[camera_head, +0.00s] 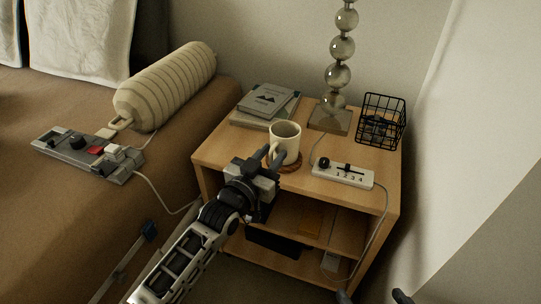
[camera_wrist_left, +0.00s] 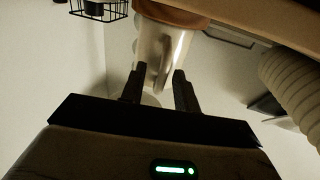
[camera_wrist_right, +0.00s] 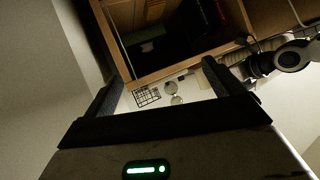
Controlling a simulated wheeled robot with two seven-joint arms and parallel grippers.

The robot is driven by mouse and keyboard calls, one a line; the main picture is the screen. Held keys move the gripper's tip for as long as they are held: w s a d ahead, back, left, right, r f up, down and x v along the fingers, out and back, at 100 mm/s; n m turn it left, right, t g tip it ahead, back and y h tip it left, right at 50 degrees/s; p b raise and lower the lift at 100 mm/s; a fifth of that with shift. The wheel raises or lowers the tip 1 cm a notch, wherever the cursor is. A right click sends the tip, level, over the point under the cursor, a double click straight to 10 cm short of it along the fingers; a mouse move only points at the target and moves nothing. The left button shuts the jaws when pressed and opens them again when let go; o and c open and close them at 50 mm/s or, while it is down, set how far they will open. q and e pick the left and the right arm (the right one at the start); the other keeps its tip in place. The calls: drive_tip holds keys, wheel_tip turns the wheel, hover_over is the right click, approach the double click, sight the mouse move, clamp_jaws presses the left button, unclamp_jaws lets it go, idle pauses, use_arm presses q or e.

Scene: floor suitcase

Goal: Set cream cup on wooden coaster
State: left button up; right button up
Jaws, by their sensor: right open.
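The cream cup (camera_head: 285,145) stands upright near the front of the nightstand, on the round wooden coaster (camera_head: 295,166). In the left wrist view, which is upside down, the cup (camera_wrist_left: 150,42) meets the brown coaster (camera_wrist_left: 172,14). My left gripper (camera_head: 273,157) is at the cup's near side. In its wrist view the fingers are partly apart, with the cup's handle (camera_wrist_left: 161,66) between them and visible gaps beside it. My right gripper (camera_wrist_right: 163,92) is open and empty, low in front of the nightstand; only its fingertips show at the bottom of the head view.
The nightstand (camera_head: 230,152) also holds books (camera_head: 266,101), a glass-ball lamp (camera_head: 341,47), a black wire basket (camera_head: 381,121) and a white power strip (camera_head: 343,174) with a trailing cord. The bed with a bolster (camera_head: 168,86) is left; a wall is right.

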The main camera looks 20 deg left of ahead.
use_arm(q)
drive_tip(key=shift+r, duration=0.1)
drive_tip(key=shift+s, duration=0.3)
drive_tip(key=s+a+p, duration=0.2)
drive_tip(key=s, duration=0.9)
drive_tip(key=shift+a+f, duration=0.2)
use_arm(e)
drive_tip(key=shift+s+d+f+g+h, duration=0.15)
drive_tip(key=shift+d+f+g+h, duration=0.25)
drive_tip(key=shift+f+g, duration=0.35)
use_arm(q)
drive_tip(key=shift+s+p, duration=0.1)
drive_tip(key=shift+p, duration=0.2)
use_arm(e)
drive_tip(key=shift+r, duration=0.1)
